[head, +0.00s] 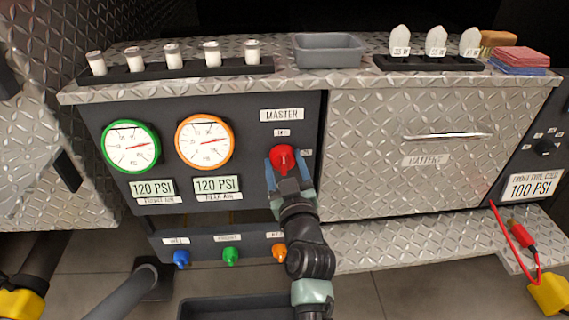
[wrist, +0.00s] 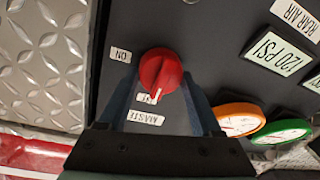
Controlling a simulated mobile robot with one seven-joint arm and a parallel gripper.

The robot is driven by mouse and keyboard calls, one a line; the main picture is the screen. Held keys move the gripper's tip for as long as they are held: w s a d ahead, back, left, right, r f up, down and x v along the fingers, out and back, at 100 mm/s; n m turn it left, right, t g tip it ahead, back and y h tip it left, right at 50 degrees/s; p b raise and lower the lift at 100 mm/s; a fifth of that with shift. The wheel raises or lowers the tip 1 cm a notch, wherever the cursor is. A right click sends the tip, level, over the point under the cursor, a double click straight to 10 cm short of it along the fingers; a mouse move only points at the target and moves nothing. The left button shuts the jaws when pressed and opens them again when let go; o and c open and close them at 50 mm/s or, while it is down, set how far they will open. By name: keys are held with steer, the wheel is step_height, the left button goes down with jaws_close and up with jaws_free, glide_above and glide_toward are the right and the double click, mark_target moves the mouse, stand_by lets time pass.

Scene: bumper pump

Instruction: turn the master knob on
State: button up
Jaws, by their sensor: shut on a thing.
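The red master knob (head: 283,157) sits on the dark panel under the MASTER label (head: 282,115). My gripper (head: 286,166) reaches up from below, with one finger on each side of the knob, and is shut on it. In the wrist view the knob (wrist: 161,70) lies between the finger ends, and its white pointer mark faces the small label (wrist: 146,99) next to the MASTER label. That small label is partly covered. The ON label (wrist: 121,55) is to the side of the knob, away from the pointer.
A green-rimmed gauge (head: 130,147) and an orange-rimmed gauge (head: 205,142) are left of the knob. Blue (head: 181,259), green (head: 231,256) and orange (head: 279,252) knobs sit below. A metal drawer (head: 420,155) is right. A grey tray (head: 330,50) stands on the counter.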

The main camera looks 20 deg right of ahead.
steer(key=shift+c, duration=0.4)
steer(key=shift+m, duration=0.5)
steer(key=m+b, duration=0.1)
steer(key=m, duration=0.2)
steer(key=shift+f, duration=0.1)
steer(key=m, duration=0.4)
steer(key=shift+d+m+t+h, duration=0.1)
steer(key=shift+m+t+h, duration=0.2)
steer(key=shift+h, duration=0.1)
steer(key=m+p, duration=0.1)
steer(key=m, duration=0.4)
steer(key=shift+f+m, duration=0.1)
steer(key=shift+m, duration=0.3)
steer(key=shift+s+f+m+h+p, duration=0.1)
steer(key=shift+m+h+p, duration=0.45)
steer(key=shift+m, duration=1.65)
steer(key=o, duration=1.4)
